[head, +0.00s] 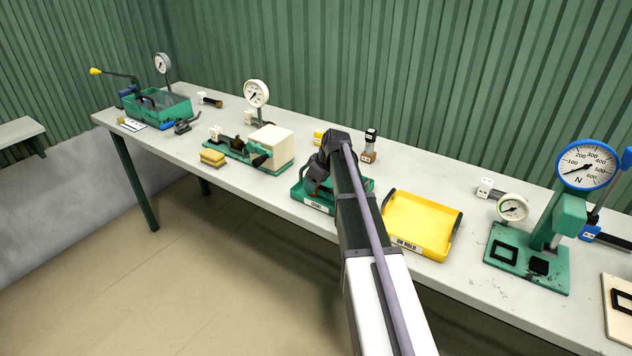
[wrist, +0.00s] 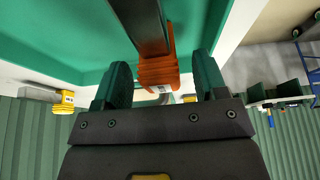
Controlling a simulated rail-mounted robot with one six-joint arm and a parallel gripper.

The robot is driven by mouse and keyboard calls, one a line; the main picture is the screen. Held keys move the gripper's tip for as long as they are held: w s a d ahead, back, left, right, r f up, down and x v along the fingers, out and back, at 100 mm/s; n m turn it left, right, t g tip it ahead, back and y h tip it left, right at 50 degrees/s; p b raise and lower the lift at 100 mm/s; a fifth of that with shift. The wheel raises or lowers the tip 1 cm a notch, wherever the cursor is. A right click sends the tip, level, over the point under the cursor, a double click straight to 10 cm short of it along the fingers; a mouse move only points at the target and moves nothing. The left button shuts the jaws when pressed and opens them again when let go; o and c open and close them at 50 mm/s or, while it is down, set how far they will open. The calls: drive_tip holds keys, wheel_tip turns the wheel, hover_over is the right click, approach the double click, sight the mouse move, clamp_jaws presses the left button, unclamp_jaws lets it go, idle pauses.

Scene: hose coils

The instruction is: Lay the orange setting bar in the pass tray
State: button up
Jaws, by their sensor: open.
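In the wrist view, my gripper (wrist: 160,72) is open, with its two dark fingers on either side of an orange ribbed piece (wrist: 156,62), probably the orange setting bar. Narrow gaps show between the piece and both fingers. A dark grey bar (wrist: 136,14) runs up from it, within green walls. In the head view, my gripper (head: 316,184) is low over a green labelled fixture (head: 318,207), and my arm hides part of it. The orange piece is not clear there.
A cream box on a green base (head: 270,146) and a yellow block (head: 212,158) stand left. A green bin (head: 157,105) is at the far left. A dial stand (head: 530,255) stands right of the tray. A brown-and-black post (head: 369,146) stands behind my arm.

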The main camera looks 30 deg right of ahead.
drive_tip(key=shift+p+v, duration=3.55)
drive_tip(key=shift+v, duration=0.4)
wheel_tip(320, 180, up, 10)
drive_tip(key=p, duration=1)
hover_over(324, 188)
drive_tip(key=s+d, duration=0.2)
drive_tip(key=s, duration=0.2)
drive_tip(key=shift+w+d, duration=0.1)
drive_tip(key=shift+w, duration=0.05)
drive_tip(key=shift+f, duration=0.1)
